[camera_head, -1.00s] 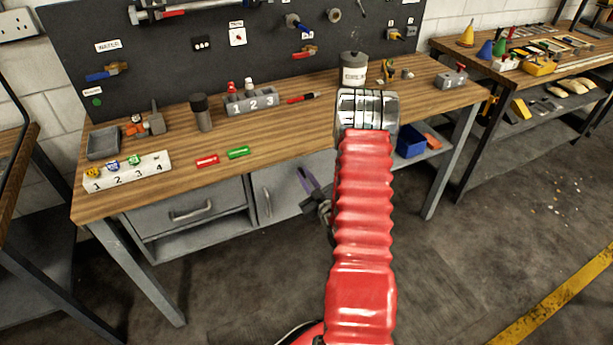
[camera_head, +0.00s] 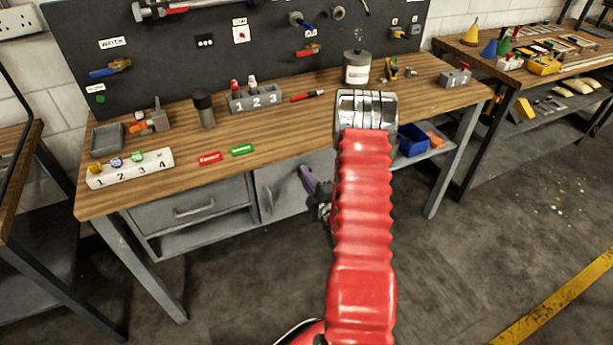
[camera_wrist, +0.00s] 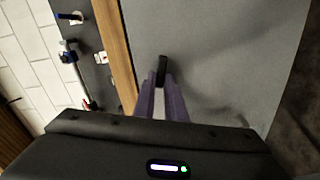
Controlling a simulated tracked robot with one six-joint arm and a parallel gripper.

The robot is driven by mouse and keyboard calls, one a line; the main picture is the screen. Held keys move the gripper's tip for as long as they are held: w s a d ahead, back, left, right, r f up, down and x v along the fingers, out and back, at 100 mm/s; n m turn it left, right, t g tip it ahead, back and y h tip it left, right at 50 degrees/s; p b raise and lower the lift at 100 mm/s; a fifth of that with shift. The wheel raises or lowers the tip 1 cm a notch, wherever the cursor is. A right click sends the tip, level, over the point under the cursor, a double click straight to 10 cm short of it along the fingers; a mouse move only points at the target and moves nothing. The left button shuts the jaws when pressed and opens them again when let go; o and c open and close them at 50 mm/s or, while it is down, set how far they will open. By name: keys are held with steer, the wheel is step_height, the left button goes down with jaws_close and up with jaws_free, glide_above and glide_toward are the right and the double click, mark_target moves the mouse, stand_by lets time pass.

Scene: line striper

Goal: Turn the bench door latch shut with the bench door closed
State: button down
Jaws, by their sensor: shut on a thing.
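The bench door (camera_head: 285,186) is a grey panel under the wooden benchtop, right of the drawer. It looks flush with the bench front, with an upright handle at its left side. In the wrist view the door (camera_wrist: 215,45) fills the middle as a plain grey face. The dark bench door latch (camera_wrist: 162,66) stands out from it near the wooden edge. My gripper (camera_wrist: 163,84) has its purple fingers shut on the latch. In the head view my gripper (camera_head: 307,178) is at the door front, partly behind my red arm, and the latch cannot be made out.
A grey drawer (camera_head: 190,208) sits left of the door. A blue bin (camera_head: 412,139) is on the shelf to the right. The benchtop (camera_head: 290,137) above holds a numbered block, coloured pieces and a canister. Open floor lies in front.

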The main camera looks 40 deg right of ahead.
steer(key=shift+a+f+n, duration=0.1)
steer(key=shift+f+n, duration=0.05)
steer(key=shift+n, duration=0.65)
steer(key=shift+a+f+n, duration=0.1)
steer(key=shift+f+n, duration=0.05)
steer(key=shift+n, duration=0.65)
steer(key=c, duration=1.8)
jaws_free()
steer(key=shift+d, duration=0.1)
steer(key=v, duration=1.4)
steer(key=shift+d, duration=0.1)
